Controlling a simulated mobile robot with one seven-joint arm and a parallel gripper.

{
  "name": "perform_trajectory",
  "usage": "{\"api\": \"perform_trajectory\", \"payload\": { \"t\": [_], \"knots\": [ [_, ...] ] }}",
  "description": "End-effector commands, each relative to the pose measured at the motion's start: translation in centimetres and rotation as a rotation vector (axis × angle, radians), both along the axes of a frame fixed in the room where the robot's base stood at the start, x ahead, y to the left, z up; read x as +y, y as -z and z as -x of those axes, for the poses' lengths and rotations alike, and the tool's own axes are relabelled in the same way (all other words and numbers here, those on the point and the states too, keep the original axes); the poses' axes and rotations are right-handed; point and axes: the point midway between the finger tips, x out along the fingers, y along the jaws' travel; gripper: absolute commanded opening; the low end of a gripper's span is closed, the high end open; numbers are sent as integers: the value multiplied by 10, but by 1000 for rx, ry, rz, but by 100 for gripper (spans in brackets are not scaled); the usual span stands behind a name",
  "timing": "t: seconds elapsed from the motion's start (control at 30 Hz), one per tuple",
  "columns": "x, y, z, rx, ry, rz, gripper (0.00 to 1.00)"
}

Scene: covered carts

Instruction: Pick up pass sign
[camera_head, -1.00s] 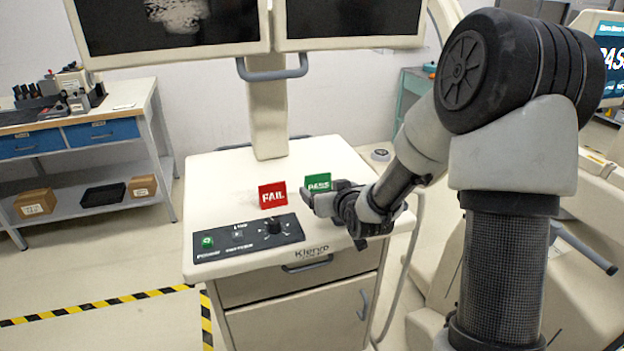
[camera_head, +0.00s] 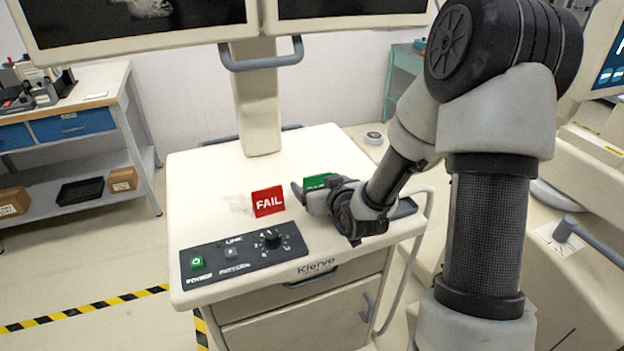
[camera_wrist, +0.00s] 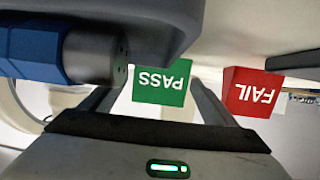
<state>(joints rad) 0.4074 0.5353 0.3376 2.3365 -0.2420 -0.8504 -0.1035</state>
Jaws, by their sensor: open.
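The green pass sign (camera_head: 317,181) stands on the cart top in the head view, partly hidden behind my gripper (camera_head: 311,193). In the wrist view the pass sign (camera_wrist: 160,83) appears upside down, with its lettering clear. My gripper (camera_wrist: 157,88) is open there, with one finger on each side of the sign. The sign shows between the fingers; I cannot tell whether either finger touches it.
The red fail sign (camera_head: 268,201) stands just left of my gripper, and shows beside the right finger in the wrist view (camera_wrist: 252,93). A black control panel (camera_head: 246,252) lies at the cart's front. Monitors (camera_head: 140,42) hang above the back. The cart top's left side is clear.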

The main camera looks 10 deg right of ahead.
Motion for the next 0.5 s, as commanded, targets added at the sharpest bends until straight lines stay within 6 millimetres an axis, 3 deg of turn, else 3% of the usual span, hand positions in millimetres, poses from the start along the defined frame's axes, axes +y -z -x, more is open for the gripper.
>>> {"api": "perform_trajectory", "payload": {
  "t": [0.33,0.5],
  "knots": [
    [-1,2,2,0,0,0,80],
    [-1,2,2,0,0,0,53]
  ]
}}
